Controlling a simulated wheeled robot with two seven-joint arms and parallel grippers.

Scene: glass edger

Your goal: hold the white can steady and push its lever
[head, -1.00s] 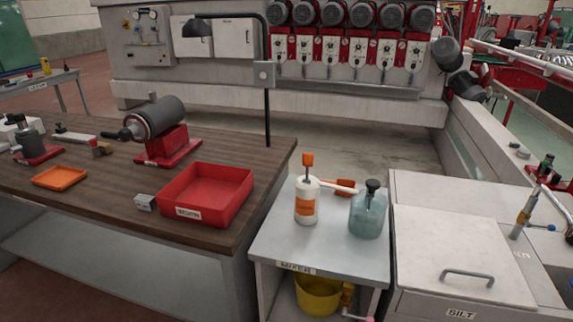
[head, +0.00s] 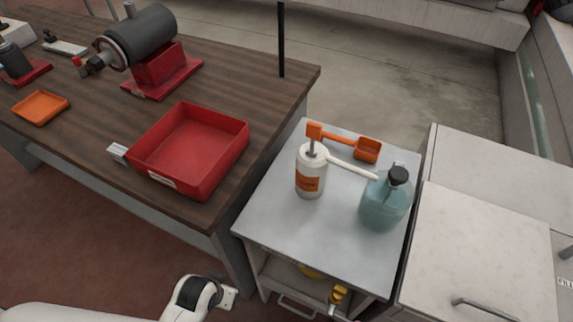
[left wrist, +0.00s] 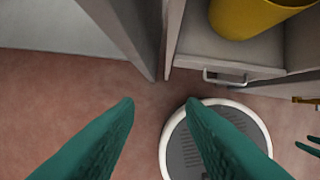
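The white can (head: 311,171) with an orange label stands upright on the grey cart. Its orange lever (head: 316,131) sticks up at the top, and its white spout (head: 352,168) points right, toward the blue-green bottle. My left gripper (left wrist: 160,106) is open and empty, with green fingers spread above the floor in front of the cart; it is apart from the can. In the head view only part of my left arm shows at the bottom. Dark green fingers at the right edge of the left wrist view look like my right gripper (left wrist: 309,145), apart and empty.
A blue-green bottle (head: 384,204) with a black cap stands right of the can on the cart (head: 290,222). A red tray (head: 190,150) sits on the wooden bench to the left. A yellow bucket (left wrist: 248,17) stands on the cart's lower shelf.

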